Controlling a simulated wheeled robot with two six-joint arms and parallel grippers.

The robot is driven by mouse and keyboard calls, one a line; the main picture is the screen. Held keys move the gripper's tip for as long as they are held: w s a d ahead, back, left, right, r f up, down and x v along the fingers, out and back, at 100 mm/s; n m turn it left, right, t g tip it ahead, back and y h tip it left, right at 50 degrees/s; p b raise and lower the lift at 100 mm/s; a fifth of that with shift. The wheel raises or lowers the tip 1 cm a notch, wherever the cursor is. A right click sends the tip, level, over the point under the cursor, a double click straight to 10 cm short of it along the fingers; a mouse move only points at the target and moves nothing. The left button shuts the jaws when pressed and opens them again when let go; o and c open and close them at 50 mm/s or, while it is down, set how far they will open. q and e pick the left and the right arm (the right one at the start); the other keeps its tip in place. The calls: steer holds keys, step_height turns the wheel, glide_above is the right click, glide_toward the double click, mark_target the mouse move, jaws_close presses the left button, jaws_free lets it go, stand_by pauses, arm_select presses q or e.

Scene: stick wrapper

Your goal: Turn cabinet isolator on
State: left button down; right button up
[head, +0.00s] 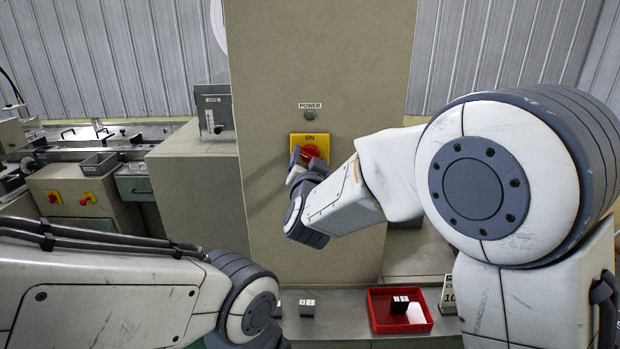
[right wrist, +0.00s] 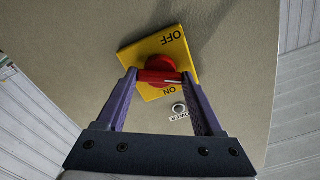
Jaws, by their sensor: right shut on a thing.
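The cabinet isolator is a yellow plate (head: 324,140) with a red rotary handle (head: 311,152) on the cabinet's front face, with "ON" at its top. In the right wrist view the plate (right wrist: 150,52) appears upside down, with "OFF" at upper right and "ON" at the bottom. The red handle (right wrist: 158,77) lies across the view, its white mark at the right end between the two words. My right gripper (head: 301,162) is at the handle; its fingertips (right wrist: 160,77) are shut on the handle's two ends. My left gripper is not in view; only its arm shows.
A round grey indicator (head: 310,115) sits above the isolator by a "POWER" label. The beige cabinet (head: 275,60) fills the middle. Below are a red tray (head: 425,318) with dark blocks and small blocks (head: 307,307) on a grey ledge. A bench with machinery stands left.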

steer(key=shift+f+m+b, duration=0.1)
steer(key=shift+m+b, duration=6)
steer(key=shift+b, duration=0.5)
steer(key=o, duration=1.4)
steer(key=s+b, duration=0.1)
steer(key=s, duration=0.9)
steer(key=shift+s, duration=0.25)
